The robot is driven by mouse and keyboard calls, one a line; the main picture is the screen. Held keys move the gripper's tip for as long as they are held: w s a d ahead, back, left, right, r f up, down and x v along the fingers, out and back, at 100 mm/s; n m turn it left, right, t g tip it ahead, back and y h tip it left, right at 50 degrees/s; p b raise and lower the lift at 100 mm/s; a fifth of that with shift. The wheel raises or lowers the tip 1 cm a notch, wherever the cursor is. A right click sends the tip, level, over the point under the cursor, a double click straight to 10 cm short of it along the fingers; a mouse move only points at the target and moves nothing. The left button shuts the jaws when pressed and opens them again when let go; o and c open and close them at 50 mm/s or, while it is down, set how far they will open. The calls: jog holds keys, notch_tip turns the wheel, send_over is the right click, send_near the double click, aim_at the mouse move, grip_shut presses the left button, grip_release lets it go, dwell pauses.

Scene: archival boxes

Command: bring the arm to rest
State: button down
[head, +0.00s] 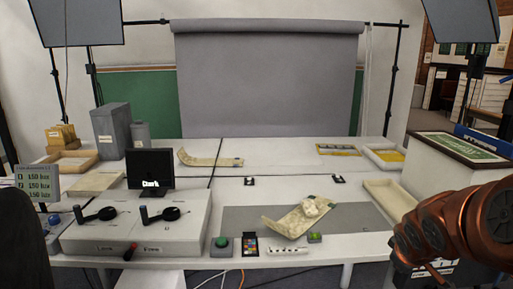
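My copper-coloured arm (460,228) comes in at the lower right edge of the head view, in front of the right end of the table. Only its rounded links and joints show. No gripper fingers can be made out, so I cannot see whether my gripper holds anything.
A white table (285,180) spans the view. A curled parchment (295,222) with a pale crumpled lump lies on its grey mat (243,217). An empty tray (388,205) and a white cabinet (432,165) stand near my arm. A black screen (150,168) stands left.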

jog(key=s+a+r+m+g+y+p, duration=0.1)
jog(key=s+a+r+g+p, duration=0.1)
jog(key=s+a+r+p, duration=0.2)
jog(key=s+a+r+m+g+y+p, duration=0.1)
jog(key=s+a+r+m+g+p, duration=0.1)
jog(key=s+a, duration=0.7)
jog(key=s+a+r+m+g+y+p, duration=0.1)
jog(key=s+a+r+g+p, duration=0.2)
jog(key=s+a+r+p, duration=0.4)
jog(key=s, duration=0.7)
jog(key=shift+a+m+y+p, duration=0.3)
jog(key=shift+a+m, duration=0.05)
jog(key=shift+m, duration=0.05)
